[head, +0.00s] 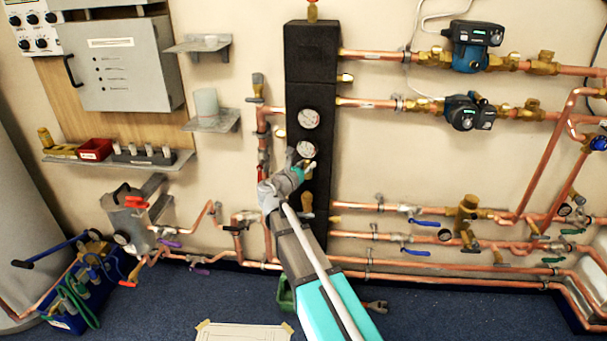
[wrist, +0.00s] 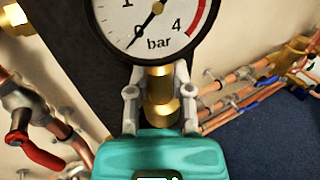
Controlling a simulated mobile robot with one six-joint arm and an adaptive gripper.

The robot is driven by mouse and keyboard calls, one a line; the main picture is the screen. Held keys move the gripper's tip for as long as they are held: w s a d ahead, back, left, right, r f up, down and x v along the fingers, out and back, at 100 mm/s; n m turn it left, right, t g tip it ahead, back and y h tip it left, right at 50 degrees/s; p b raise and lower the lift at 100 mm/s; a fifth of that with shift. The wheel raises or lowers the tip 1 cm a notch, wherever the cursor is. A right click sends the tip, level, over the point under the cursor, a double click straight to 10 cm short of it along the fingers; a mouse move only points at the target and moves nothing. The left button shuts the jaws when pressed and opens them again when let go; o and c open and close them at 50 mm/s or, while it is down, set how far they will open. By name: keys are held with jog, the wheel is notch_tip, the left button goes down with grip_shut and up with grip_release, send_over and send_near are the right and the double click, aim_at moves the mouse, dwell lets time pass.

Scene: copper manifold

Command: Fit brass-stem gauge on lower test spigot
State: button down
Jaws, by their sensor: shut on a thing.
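My gripper (head: 297,168) is shut on the brass stem of a round white-faced gauge in front of the black column. In the wrist view my gripper (wrist: 159,98) has one finger on each side of the brass stem (wrist: 158,84). The gauge (wrist: 156,22) is upright, its dial marked bar with a red arc, its top cut off. In the head view a gauge dial (head: 306,150) shows just above my fingertips and appears to be the held one. I cannot tell whether the stem touches a spigot; the lower test spigot is not clearly identifiable.
A second gauge (head: 309,118) is on the black column (head: 311,65) above. A copper riser with a red-handled valve (wrist: 40,152) stands close on the left. Copper pipes (head: 400,237) with valves run to the right. A grey shelf (head: 120,163) holds small parts at left.

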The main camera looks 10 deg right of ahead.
jog(key=shift+f+b, duration=0.3)
jog(key=shift+f, duration=0.15)
dwell(0.3)
jog(key=shift+f+b, duration=2.2)
jog(key=shift+s, duration=0.15)
jog(key=shift+f+b, duration=0.95)
jog(key=shift+f, duration=0.05)
dwell(1.2)
jog(key=shift+c, duration=2.2)
grip_release()
jog(key=shift+s, duration=0.15)
jog(key=v, duration=1.1)
jog(key=shift+s+a, duration=0.25)
jog(key=shift+a, duration=0.05)
